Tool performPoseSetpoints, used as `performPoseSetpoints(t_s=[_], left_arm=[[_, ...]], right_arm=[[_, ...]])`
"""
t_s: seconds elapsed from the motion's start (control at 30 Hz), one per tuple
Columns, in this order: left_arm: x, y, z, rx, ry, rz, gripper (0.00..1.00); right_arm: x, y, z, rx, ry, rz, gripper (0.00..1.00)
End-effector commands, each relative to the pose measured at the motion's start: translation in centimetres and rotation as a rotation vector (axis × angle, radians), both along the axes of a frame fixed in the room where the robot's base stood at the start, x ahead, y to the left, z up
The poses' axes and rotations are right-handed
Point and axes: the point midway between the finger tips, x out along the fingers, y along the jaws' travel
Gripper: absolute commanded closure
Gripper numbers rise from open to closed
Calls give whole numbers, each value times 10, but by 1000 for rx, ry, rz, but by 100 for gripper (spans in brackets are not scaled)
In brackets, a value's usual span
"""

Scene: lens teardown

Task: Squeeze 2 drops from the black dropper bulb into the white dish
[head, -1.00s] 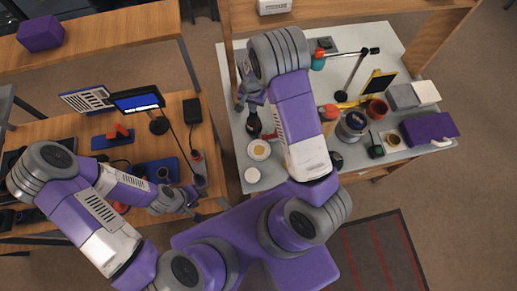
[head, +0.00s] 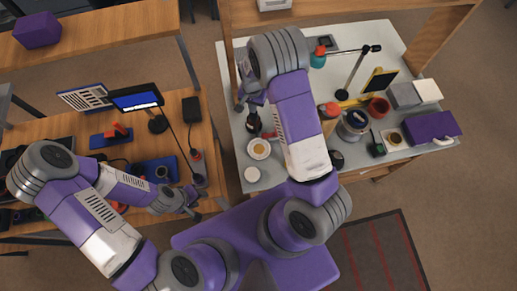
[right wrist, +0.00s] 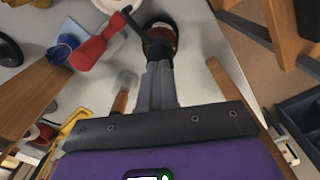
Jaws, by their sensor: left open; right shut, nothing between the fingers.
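In the head view, a small dark bottle with a black top (head: 254,124) stands on the pale table; it looks like the dropper bottle. My right gripper (head: 240,106) is just behind it, partly hidden by its own arm. In the right wrist view, the right gripper's grey fingers (right wrist: 158,70) are shut with nothing between them. Their tips are close to a brown, black-rimmed bottle (right wrist: 160,38); I cannot tell if they touch. A white dish (head: 259,149) with a yellowish middle lies in front of the dark bottle. My left gripper (head: 192,205) is open and empty by the wooden bench's edge.
A plain white round item (head: 252,174) lies near the table's front left. A red-handled tool (right wrist: 95,47) is close left of the right fingers. Jars, a lamp stand and a purple box (head: 432,128) crowd the table's right side.

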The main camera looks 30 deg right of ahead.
Motion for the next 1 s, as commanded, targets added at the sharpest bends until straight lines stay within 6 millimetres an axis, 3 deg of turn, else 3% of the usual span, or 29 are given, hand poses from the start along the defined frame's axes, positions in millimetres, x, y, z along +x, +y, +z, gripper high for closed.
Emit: performPoseSetpoints(t_s=[0.27,0.53,1.0], left_arm=[[0,0,-9,0,0,0,57],[0,0,-7,0,0,0,57],[0,0,11,0,0,0,57]], right_arm=[[0,0,-12,0,0,0,100],[0,0,-10,0,1,0,100],[0,0,15,0,0,0,100]])
